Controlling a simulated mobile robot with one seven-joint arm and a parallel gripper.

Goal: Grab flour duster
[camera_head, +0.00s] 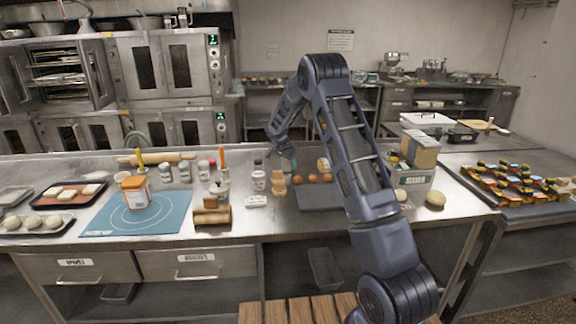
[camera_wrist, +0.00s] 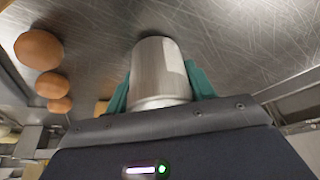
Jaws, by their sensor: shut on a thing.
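In the head view my gripper (camera_head: 291,162) is small and reaches down at the rear of the worktop, partly behind my own arm. The duster cannot be made out clearly there. I cannot tell whether it touches the worktop.
Brown eggs (camera_wrist: 39,50) lie left of the duster in the wrist view. In the head view, a dark board (camera_head: 318,198), a white-labelled bottle (camera_head: 258,181) and a stacked wooden figure-like item (camera_head: 279,184) stand close by. A blue mat (camera_head: 105,215) lies left. Boxes (camera_head: 420,150) stand right.

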